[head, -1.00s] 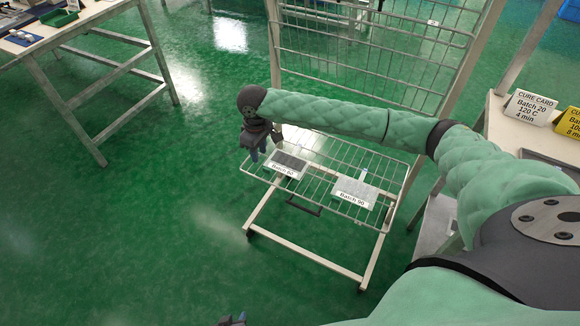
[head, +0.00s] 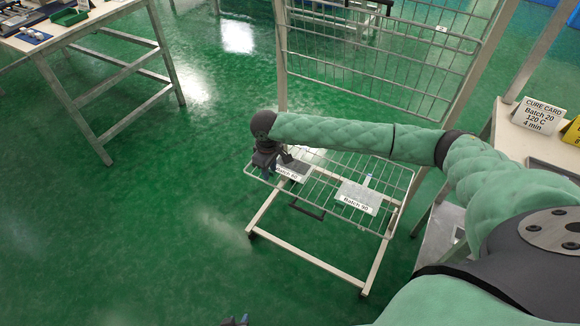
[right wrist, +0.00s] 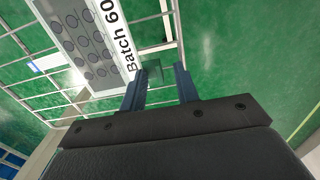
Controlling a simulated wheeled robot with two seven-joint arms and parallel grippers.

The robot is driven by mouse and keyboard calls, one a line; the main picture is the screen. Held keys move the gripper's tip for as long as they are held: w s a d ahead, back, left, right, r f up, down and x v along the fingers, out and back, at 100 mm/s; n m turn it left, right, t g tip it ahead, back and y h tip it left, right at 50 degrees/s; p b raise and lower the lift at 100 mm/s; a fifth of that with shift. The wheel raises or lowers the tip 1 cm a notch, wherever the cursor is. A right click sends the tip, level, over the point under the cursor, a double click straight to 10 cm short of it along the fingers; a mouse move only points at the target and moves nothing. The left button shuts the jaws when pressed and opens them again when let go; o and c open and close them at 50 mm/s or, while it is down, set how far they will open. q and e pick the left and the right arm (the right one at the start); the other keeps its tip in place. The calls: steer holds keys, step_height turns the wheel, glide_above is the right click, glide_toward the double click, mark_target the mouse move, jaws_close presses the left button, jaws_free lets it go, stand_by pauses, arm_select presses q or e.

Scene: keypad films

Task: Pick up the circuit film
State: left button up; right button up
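A grey film with dark round pads and a strip reading "Batch 60" lies on the wire shelf of the cart; in the right wrist view this Batch 60 film (right wrist: 92,45) is at upper left. In the head view the Batch 60 film (head: 293,171) is partly covered by my right gripper (head: 270,172). A paler Batch 90 film (head: 358,195) lies to its right. In the right wrist view my right gripper (right wrist: 160,78) has its blue fingers apart, just beyond the label end, with a small greenish patch between them. Only a tip of my left gripper (head: 235,320) shows at the bottom edge.
The wire shelf (head: 325,205) has an upright mesh back (head: 380,60). A bench with a Batch 20 cure card (head: 538,115) stands at right. Another table (head: 65,35) is at upper left. Green floor is clear at left.

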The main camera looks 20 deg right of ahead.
jaws_close()
steer(key=shift+r, duration=0.2)
